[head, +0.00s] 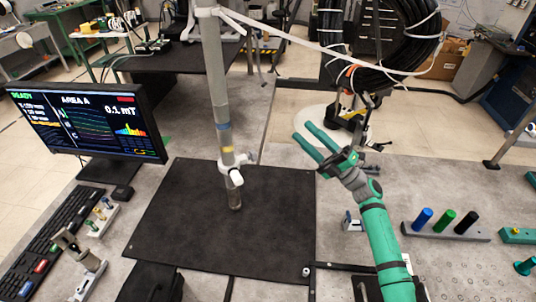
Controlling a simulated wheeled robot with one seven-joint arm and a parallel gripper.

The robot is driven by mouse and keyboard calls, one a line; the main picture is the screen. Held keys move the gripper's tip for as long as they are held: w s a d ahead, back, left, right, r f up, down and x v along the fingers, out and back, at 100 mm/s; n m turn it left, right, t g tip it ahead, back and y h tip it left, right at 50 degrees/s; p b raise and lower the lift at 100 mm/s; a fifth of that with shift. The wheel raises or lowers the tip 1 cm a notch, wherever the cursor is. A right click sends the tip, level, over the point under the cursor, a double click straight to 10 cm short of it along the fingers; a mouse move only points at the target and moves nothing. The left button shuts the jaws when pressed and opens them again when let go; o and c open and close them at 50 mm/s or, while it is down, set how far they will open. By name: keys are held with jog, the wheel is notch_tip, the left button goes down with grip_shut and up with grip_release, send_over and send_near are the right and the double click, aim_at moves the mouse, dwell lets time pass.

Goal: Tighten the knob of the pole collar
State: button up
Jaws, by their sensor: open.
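The grey pole (219,95) stands upright over the black mat, with blue and yellow bands on its lower part. The white pole collar (230,164) sits around the pole low down, just under the bands. A white knob (236,178) sticks out from the collar toward the camera, and a smaller grey part shows at its right side. My gripper (313,142) is green and open, with its two fingers apart and pointing up and left. It is empty and to the right of the collar, clear of the pole.
The black mat (180,215) is mostly bare. A monitor (85,120) and keyboard (45,235) stand at the left. A holder with blue, green and black handles (445,229) is at the right. A large black coil (380,50) and slanting white tubes are behind my gripper.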

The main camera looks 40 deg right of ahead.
aim_at(254, 155)
jog(key=a+f+n+g+y, duration=0.5)
jog(key=a+f+n, duration=0.2)
jog(key=a+f, duration=0.15)
jog(key=x, duration=1)
jog(key=shift+w+d+f, duration=0.15)
jog(key=shift+w+f, duration=0.15)
jog(key=shift+w, duration=0.4)
jog(key=shift+m, duration=0.3)
jog(key=c, duration=1.1)
